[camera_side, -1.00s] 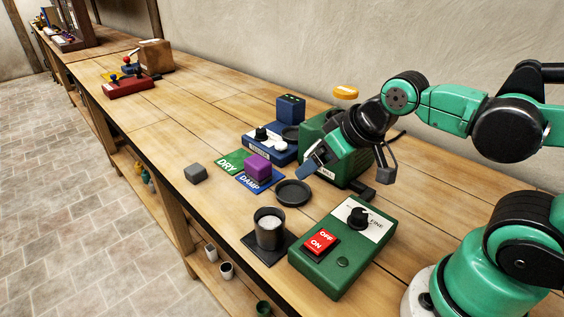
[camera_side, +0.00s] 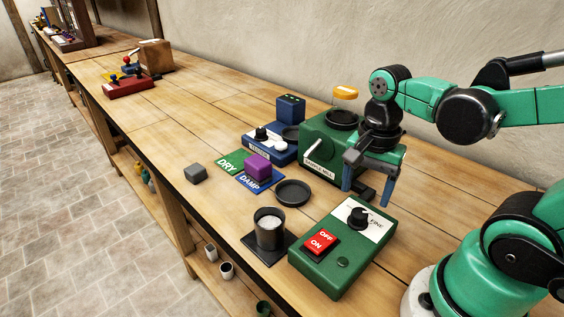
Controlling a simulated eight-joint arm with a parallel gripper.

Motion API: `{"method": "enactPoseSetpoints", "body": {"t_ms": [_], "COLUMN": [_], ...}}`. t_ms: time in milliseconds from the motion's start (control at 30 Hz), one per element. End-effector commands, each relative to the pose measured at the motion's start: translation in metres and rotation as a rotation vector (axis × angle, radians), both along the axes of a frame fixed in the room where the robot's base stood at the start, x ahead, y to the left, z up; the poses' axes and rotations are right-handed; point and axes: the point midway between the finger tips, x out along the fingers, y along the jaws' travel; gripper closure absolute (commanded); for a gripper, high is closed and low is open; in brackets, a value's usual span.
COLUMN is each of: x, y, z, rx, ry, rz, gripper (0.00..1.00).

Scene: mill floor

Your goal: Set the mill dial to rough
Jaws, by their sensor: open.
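The mill dial (camera_side: 358,217) is a black knob on a white label plate at the back of the green control box (camera_side: 330,270). The word FINE shows beside it; its other markings are hidden or too small to read. The red OFF/ON switch (camera_side: 321,242) is on the same box. The green sample mill (camera_side: 322,145) stands behind. My gripper (camera_side: 367,196) points down with its fingers apart, empty, above and behind the dial and not touching it.
A black cup of pale material (camera_side: 269,226) stands on a dark pad left of the box. A black dish (camera_side: 293,192), a purple block (camera_side: 258,165) on the DAMP mat, a grey block (camera_side: 195,173) and a blue device (camera_side: 270,142) lie farther left.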

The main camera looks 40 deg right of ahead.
Motion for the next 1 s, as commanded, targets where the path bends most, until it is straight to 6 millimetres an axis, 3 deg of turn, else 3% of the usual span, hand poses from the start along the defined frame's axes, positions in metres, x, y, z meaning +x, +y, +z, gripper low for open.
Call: {"method": "enactPoseSetpoints", "body": {"t_ms": [500,933,967,1000], "x": [0.000,0.000,0.000,0.000], "y": [0.000,0.000,0.000,0.000], "z": [-0.044,-0.050,-0.050,-0.050], "rx": [0.000,0.000,0.000,0.000], "ry": [-0.003,-0.004,-0.004,-0.004], "rz": [0.005,0.005,0.005,0.005], "gripper": [0.30,0.30,0.33,0.44]}}
